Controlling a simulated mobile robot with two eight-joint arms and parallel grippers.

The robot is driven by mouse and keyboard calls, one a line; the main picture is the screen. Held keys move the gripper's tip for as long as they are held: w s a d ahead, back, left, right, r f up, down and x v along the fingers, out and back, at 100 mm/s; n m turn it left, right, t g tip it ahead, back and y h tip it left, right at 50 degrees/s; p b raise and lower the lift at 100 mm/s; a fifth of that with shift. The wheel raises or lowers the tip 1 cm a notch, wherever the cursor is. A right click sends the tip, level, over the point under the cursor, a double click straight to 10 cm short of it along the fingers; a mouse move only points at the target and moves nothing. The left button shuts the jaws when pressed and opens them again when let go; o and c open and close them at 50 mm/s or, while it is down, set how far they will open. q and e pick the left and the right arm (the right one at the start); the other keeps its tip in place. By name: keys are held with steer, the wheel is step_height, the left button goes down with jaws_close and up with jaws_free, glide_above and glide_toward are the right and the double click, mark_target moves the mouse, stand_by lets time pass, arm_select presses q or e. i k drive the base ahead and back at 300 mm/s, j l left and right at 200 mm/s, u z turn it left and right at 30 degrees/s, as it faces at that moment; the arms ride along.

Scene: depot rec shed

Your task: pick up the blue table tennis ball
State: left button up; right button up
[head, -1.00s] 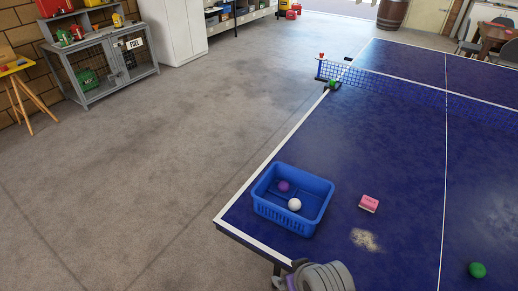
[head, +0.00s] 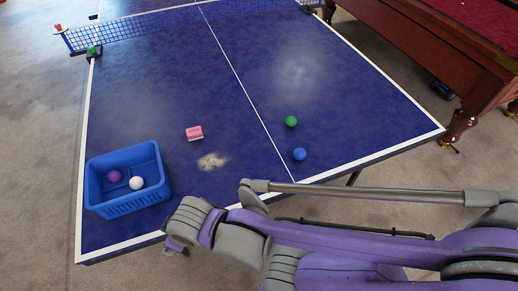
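The blue table tennis ball (head: 300,154) lies on the blue table tennis table (head: 235,100), right of the white centre line and near the table's near edge. It is apart from the green ball (head: 291,121), which lies just beyond it. My purple and grey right arm reaches in from the right, across the front of the view and below the blue ball. No gripper fingers can be made out on it. My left gripper is not in view.
A blue basket (head: 123,205) at the table's near left corner holds a purple ball (head: 114,176) and a white ball (head: 137,183). The net (head: 150,28) crosses behind. A pool table (head: 440,40) stands right.

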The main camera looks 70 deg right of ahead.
mark_target(299, 154)
steer(key=z, duration=2.8)
steer(key=l+z, duration=0.15)
steer(key=i+l+u, duration=0.1)
steer(key=i+l, duration=0.5)
steer(key=l, duration=0.15)
steer(key=u, duration=0.05)
